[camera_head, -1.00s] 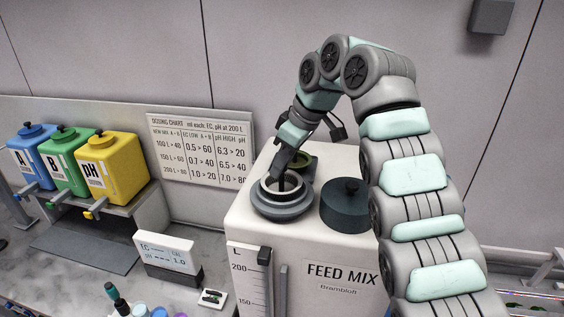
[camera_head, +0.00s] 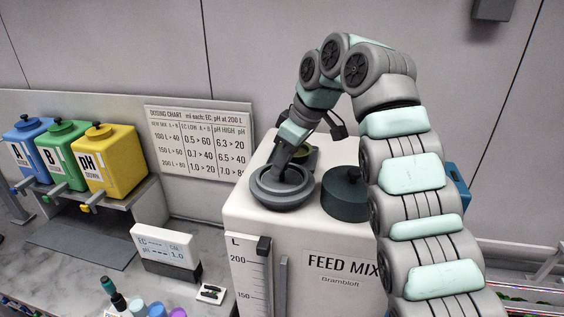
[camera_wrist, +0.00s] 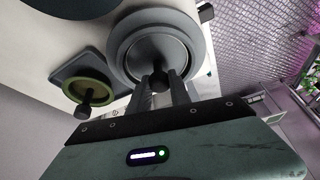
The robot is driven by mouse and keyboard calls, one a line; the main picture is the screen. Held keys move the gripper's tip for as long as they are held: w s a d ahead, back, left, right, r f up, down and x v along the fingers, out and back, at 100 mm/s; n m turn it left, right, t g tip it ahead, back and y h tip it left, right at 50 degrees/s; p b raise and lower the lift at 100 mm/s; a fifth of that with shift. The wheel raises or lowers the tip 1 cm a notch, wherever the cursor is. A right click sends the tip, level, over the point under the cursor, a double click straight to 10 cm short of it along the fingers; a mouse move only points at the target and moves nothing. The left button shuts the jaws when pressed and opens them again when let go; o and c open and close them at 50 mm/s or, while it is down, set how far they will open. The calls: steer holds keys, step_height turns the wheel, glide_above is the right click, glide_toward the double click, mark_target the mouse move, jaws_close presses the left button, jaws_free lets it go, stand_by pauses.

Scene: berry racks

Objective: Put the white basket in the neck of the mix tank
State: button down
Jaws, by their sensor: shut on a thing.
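The mix tank (camera_head: 245,213) is a white block labelled FEED MIX. Its grey round neck (camera_head: 262,196) stands on top and also shows in the wrist view (camera_wrist: 119,38). My gripper (camera_wrist: 160,82) reaches down at the neck, shut on a dark knob-like handle between its fingers. The basket (camera_wrist: 155,52) appears as a shaded grey round shape inside the neck ring, below the handle. In the head view its pale rim no longer shows above the neck, and my gripper (camera_head: 283,180) covers part of the opening. How firmly it is seated cannot be told.
A dark round lid (camera_head: 345,196) is on the tank top, right of the neck. A green-rimmed fitting (camera_wrist: 87,92) with a dark knob lies close to the neck. Blue, green and yellow (camera_head: 108,160) dosing containers and a meter (camera_head: 163,250) stand to the left.

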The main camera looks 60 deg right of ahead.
steer(key=shift+f+b, duration=0.25)
steer(key=shift+b, duration=0.05)
steer(key=c, duration=1.1)
jaws_free()
steer(key=shift+c, duration=0.2)
steer(key=c, duration=0.3)
steer(key=shift+r, duration=0.15)
step_height(320, 180, up, 8)
steer(key=p, duration=0.8)
steer(key=shift+r+p, duration=0.15)
steer(key=shift+p, duration=0.15)
